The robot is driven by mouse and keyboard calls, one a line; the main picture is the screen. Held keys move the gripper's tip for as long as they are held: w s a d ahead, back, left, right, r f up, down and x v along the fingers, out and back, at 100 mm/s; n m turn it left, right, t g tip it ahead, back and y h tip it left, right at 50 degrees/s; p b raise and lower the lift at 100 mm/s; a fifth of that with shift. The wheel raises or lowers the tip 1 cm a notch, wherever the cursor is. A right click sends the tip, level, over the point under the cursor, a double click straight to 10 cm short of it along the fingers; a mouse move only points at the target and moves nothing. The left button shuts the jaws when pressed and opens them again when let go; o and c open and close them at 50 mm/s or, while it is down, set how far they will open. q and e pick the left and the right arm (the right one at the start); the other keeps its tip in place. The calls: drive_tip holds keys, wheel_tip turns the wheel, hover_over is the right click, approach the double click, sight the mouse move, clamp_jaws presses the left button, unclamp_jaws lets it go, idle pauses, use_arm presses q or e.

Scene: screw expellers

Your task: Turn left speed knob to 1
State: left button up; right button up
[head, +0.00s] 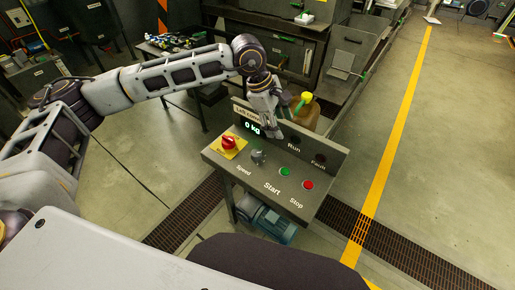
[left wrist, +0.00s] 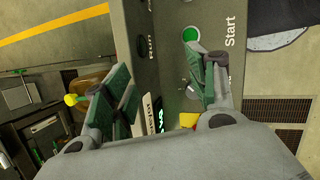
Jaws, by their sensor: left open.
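The grey speed knob (head: 258,157) sits on the sloping control panel (head: 240,172), above the label Speed and between the red switch and the green button. In the left wrist view a grey round part, likely the knob (left wrist: 193,92), shows partly behind one finger. My left gripper (head: 270,122) is open, above the back of the panel in front of the display that reads 0 kg. Its two green-padded fingers (left wrist: 160,85) are spread apart with nothing held. Contact with the knob cannot be made out. The knob's exact setting is too small to read. My right gripper is not in view.
A red switch on a yellow plate (head: 229,142) lies left of the knob. A green Start button (head: 284,171) and a red Stop button (head: 308,185) lie to its right. The upright back plate (head: 325,160) with Run and Fault lamps rises behind. A blue motor (head: 272,227) is below.

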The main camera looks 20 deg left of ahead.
sight(256, 153)
use_arm(q)
drive_tip(key=s+a+f+m+y, duration=0.1)
drive_tip(key=a+m+y, duration=0.2)
drive_tip(key=a, duration=0.4)
drive_tip(key=shift+s+f+m+g+y, duration=0.25)
drive_tip(key=shift+m+g+y, duration=0.15)
drive_tip(key=shift+f, duration=0.1)
drive_tip(key=shift+w+d+f+p, duration=0.1)
drive_tip(key=shift+f+p, duration=0.4)
drive_tip(key=shift+f, duration=1.75)
drive_tip(key=shift+w+d+f+p, duration=0.15)
drive_tip(key=shift+f+p, duration=0.35)
drive_tip(key=shift+f, duration=1.8)
drive_tip(key=shift+w+a+f+p, duration=0.1)
drive_tip(key=shift+f+p, duration=0.4)
drive_tip(key=shift+f, duration=1.75)
drive_tip(key=shift+c, duration=0.5)
drive_tip(key=c, duration=0.9)
